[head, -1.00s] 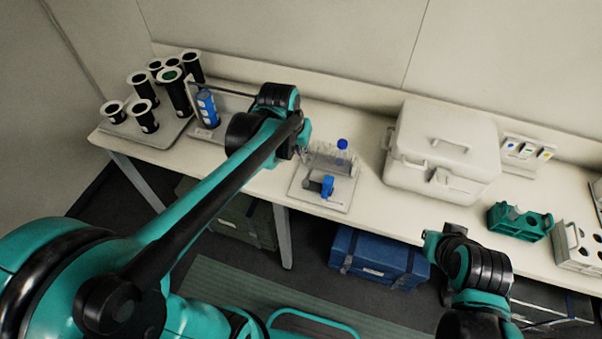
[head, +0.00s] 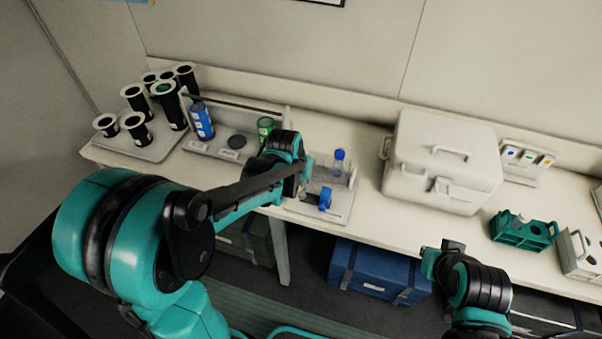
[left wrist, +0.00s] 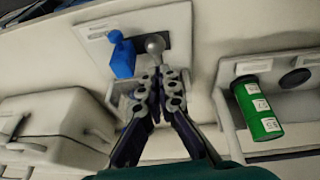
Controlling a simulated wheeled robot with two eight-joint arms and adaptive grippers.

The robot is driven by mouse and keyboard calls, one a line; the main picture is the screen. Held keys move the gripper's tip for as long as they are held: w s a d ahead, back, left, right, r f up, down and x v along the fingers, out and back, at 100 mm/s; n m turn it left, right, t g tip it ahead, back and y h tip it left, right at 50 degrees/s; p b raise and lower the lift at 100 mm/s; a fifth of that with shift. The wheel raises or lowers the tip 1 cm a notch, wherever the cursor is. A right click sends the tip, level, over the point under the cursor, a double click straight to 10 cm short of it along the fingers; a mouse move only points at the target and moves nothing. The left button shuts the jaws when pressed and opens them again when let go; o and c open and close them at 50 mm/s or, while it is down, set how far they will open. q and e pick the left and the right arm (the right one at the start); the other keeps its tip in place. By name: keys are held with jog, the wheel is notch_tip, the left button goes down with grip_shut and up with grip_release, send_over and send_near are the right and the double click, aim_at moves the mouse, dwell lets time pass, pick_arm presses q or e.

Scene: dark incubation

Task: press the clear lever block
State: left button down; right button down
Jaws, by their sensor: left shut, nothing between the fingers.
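The clear lever block (head: 326,176) is a see-through part on a pale plate (head: 343,207) in the middle of the bench, partly hidden by my left arm in the head view. A blue piece (head: 325,199) stands at its front. In the left wrist view I see the blue piece (left wrist: 122,58), a grey ball knob (left wrist: 155,43) beside it on a dark patch, and a see-through part (left wrist: 122,100). My left gripper (left wrist: 158,80) is shut and empty, its tips just short of the knob; contact is not clear. My right gripper (head: 432,258) is off the bench's front edge, its fingers unclear.
A blue-capped bottle (head: 339,160) stands behind the blue piece. A white cooler box (head: 440,165) is to the right. A rack holds a blue bottle (head: 202,121) and a green bottle (left wrist: 257,106) on the other side. Black cups (head: 136,130) stand at far left.

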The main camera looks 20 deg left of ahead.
pick_arm(q)
jog(key=shift+s+f, duration=0.35)
jog(key=shift+f, duration=0.3)
jog(key=shift+s+f, duration=0.1)
jog(key=shift+f, duration=0.05)
jog(key=f+t+b, duration=0.1)
jog(key=f+b, duration=0.1)
jog(key=s+f+t+b, duration=0.1)
jog(key=f+b, duration=0.1)
jog(key=b, duration=0.1)
jog(key=shift+s+t, duration=0.15)
jog(key=shift+t, duration=0.15)
jog(key=shift+f+b, duration=0.5)
jog(key=shift+b, duration=0.05)
jog(key=shift+s+r, duration=0.1)
jog(key=shift+s, duration=0.05)
